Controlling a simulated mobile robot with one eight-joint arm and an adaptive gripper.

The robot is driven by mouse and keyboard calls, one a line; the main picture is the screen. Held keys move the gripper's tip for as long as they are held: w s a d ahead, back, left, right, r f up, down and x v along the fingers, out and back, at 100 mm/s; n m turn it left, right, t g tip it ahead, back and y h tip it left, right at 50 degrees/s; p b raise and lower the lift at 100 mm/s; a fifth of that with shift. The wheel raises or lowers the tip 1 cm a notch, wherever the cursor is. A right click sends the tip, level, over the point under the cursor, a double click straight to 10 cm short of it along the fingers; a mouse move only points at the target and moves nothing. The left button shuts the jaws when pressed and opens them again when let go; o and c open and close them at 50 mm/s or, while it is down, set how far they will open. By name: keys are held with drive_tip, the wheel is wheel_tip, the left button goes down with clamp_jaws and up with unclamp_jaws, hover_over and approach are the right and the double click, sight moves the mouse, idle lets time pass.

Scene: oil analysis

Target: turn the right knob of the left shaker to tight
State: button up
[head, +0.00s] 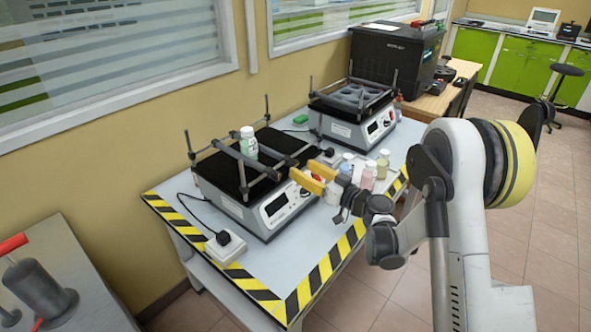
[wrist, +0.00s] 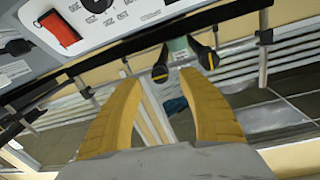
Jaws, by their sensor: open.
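The left shaker (head: 270,205) has a black platform, a rod frame and a front panel. A bottle with a white cap (head: 248,142) stands upright on it against a crossbar. In the wrist view, two black knobs with yellow marks, one at the left (wrist: 160,71) and one at the right (wrist: 208,59), flank the greenish bottle (wrist: 180,48). I cannot tell which is the right knob or how tight either is. My gripper (head: 301,169) is open and empty at the shaker's front right. Its yellow fingers (wrist: 160,77) point toward the knobs, apparently without holding either.
A second shaker (head: 352,118) stands behind to the right. Several small bottles (head: 367,177) stand close to my gripper on the right. A power socket block (head: 226,247) with a cable lies at the front left. Upright rods rise from the shaker's corners. The table's striped front edge is clear.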

sight(296, 166)
drive_tip(key=shift+b+x, duration=0.35)
drive_tip(key=shift+x, duration=1.4)
clamp_jaws()
